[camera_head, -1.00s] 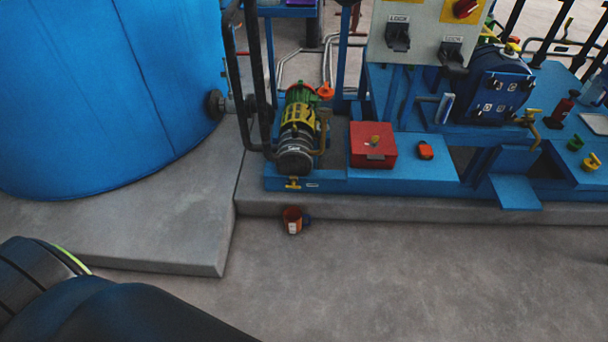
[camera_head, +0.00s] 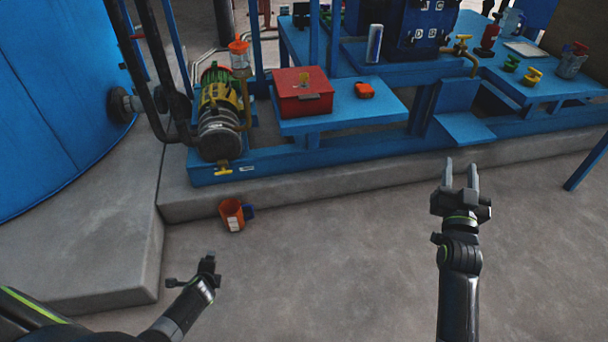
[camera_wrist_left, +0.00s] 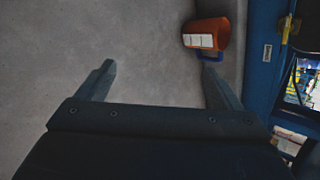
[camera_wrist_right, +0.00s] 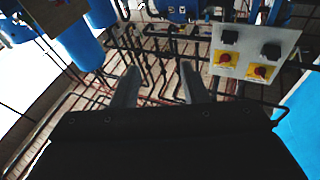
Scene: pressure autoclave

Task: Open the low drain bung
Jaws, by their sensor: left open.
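The low drain bung (camera_head: 223,170) is a small yellow handle on the front of the blue skid's low beam, below the green and yellow pump (camera_head: 221,118). Yellow also shows at the top right of the left wrist view (camera_wrist_left: 287,28), beside the blue beam. My left gripper (camera_head: 208,264) is low over the floor, nearer than the bung and apart from it. Its fingers stand open and empty in the left wrist view. My right gripper (camera_head: 461,168) is open and empty in front of the skid, well right of the bung.
A concrete plinth edge (camera_head: 330,187) runs under the skid. A red box (camera_head: 303,98) sits on the skid. The blue tank (camera_head: 55,90) is left.

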